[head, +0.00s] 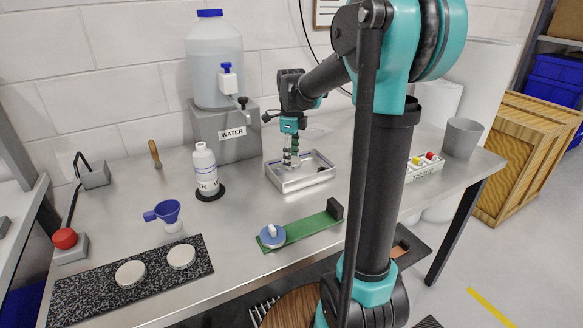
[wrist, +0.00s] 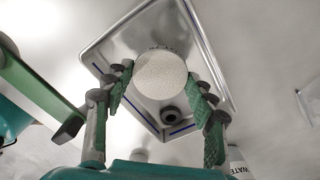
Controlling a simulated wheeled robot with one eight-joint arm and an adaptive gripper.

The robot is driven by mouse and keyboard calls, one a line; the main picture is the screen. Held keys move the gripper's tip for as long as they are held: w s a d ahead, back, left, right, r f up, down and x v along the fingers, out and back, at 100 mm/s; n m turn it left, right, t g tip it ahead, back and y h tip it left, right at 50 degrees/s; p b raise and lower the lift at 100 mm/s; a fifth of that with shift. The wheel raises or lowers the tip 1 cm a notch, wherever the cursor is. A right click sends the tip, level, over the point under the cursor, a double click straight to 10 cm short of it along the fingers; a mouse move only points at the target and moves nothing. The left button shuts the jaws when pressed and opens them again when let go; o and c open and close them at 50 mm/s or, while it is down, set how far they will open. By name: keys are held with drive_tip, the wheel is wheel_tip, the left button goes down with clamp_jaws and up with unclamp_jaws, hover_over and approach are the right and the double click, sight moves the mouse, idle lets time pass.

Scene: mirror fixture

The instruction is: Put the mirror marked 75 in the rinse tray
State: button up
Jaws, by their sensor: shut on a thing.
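My gripper (head: 291,163) points down over the metal rinse tray (head: 303,182) on the bench. In the wrist view, the green-padded fingers of my gripper (wrist: 160,78) are shut on a pale round mirror (wrist: 161,82), one on each side of it. The mirror lies within the outline of the tray (wrist: 118,34); I cannot tell whether it touches the tray floor. No number is readable on it. Two similar pale discs, a front one (head: 131,273) and a back one (head: 181,256), lie on the speckled black mat (head: 85,294).
A green fixture (head: 310,229) with a blue-rimmed round piece (head: 272,236) lies in front of the tray. A small box (head: 424,170) and grey cup (head: 462,138) stand right.

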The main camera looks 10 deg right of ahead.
drive_tip(key=shift+f, duration=2)
drive_tip(key=o, duration=1.2)
drive_tip(key=shift+f, duration=0.1)
drive_tip(key=shift+o, duration=0.2)
wheel_tip(320, 180, up, 12)
drive_tip(key=shift+r, duration=0.15)
